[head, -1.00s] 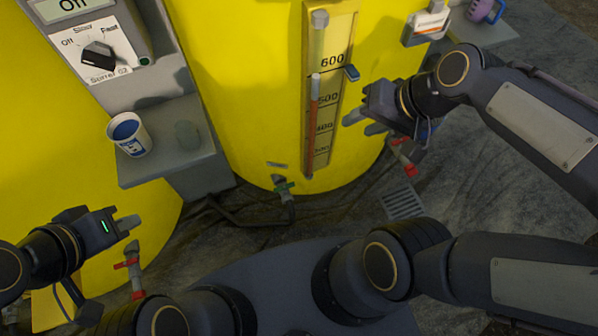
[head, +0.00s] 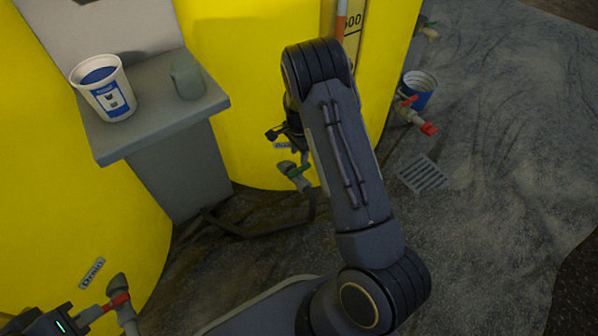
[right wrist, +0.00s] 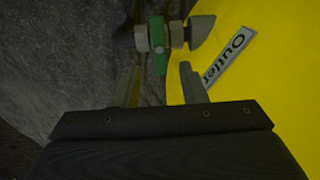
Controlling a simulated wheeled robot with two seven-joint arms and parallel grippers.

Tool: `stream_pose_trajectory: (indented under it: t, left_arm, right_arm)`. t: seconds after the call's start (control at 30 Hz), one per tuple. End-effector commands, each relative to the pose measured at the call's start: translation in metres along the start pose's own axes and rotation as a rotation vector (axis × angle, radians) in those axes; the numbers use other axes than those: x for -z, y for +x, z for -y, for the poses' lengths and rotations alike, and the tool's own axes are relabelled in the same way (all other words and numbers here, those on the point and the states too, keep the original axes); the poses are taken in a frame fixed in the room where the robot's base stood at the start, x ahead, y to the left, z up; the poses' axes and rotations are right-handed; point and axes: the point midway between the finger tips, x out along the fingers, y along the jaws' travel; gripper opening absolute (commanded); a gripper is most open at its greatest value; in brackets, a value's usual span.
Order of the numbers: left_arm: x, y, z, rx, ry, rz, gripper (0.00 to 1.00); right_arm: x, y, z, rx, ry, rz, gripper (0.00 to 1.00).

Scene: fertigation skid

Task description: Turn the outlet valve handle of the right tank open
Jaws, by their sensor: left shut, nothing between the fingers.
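The outlet valve's green handle (right wrist: 158,45) shows in the right wrist view beside a label reading "Outlet" on the yellow right tank (right wrist: 275,75). My right gripper (right wrist: 160,82) is open, with one finger on each side of the handle's near end. Nothing is between the fingers near their bases; I cannot tell whether they touch the handle. In the head view my right arm hides most of this gripper. My left gripper (head: 90,314) is shut and empty at the bottom left, partly cut off.
A red-handled drain valve (head: 117,301) is close to my left gripper. Another red-handled valve (head: 416,117) and a blue bucket (head: 419,92) are at right. A floor grate (head: 422,174) lies on open floor.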

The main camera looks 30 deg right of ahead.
Motion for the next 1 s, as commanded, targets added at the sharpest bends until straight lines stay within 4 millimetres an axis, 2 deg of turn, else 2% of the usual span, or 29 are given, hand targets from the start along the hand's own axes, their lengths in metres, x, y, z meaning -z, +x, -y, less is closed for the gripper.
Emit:
stream_pose_trajectory:
  t: [0.43, 0.53, 0.77, 1.0]
  left_arm:
    - [-0.013, 0.026, 0.012, 0.0, 0.0, 0.0, 0.0]
    - [-0.014, 0.028, 0.013, 0.0, 0.0, 0.0, 0.0]
    - [-0.014, 0.027, 0.012, 0.0, 0.0, 0.0, 0.0]
    - [-0.014, 0.027, 0.012, 0.0, 0.0, 0.0, 0.0]
  right_arm:
    - [0.0, 0.066, -0.001, -0.001, -0.002, 0.001, 0.38]
    - [-0.001, 0.072, -0.001, -0.001, -0.003, 0.002, 0.38]
    - [-0.001, 0.072, -0.001, 0.0, -0.003, 0.002, 0.38]
    - [-0.001, 0.072, -0.001, 0.0, -0.003, 0.002, 0.09]
